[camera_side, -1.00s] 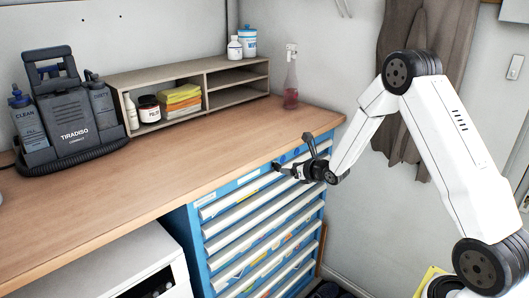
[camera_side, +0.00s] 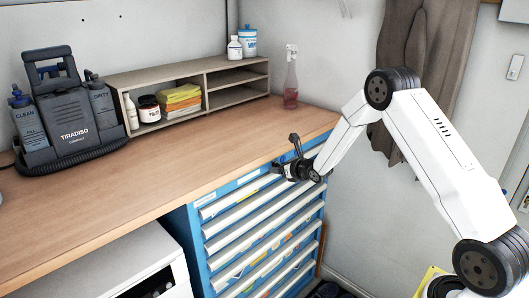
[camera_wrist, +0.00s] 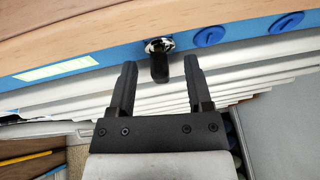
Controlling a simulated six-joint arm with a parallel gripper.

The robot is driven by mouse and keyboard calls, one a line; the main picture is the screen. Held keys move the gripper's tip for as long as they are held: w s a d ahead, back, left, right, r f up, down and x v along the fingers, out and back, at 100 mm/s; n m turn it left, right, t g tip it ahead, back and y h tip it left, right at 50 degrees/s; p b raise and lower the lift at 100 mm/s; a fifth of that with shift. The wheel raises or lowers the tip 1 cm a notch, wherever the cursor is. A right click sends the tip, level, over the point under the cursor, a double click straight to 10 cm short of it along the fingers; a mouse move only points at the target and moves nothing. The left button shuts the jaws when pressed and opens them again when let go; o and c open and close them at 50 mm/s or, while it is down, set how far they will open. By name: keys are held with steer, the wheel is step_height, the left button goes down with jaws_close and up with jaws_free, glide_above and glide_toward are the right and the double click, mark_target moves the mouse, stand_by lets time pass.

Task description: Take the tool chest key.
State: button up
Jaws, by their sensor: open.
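The tool chest (camera_side: 238,189) is blue with several light drawer fronts and stands under the wooden worktop. In the wrist view, the key (camera_wrist: 159,66) has a dark head and hangs from a round metal lock (camera_wrist: 159,45) in the blue strip below the worktop edge. My gripper (camera_wrist: 158,72) is open, with one black finger on each side of the key and a visible gap to both. In the side view, my gripper (camera_side: 279,168) is at the top of the chest, close to its front, and the key cannot be made out there.
Two blue round caps (camera_wrist: 208,37) sit right of the lock, and a pale green label (camera_wrist: 57,68) is to its left. The worktop (camera_side: 160,190) edge overhangs just above. A spray bottle (camera_side: 291,85) stands at the back right of the worktop.

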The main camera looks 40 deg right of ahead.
jaws_close()
steer(key=shift+s, duration=2.35)
stand_by(0.4)
steer(key=shift+s, duration=2.9)
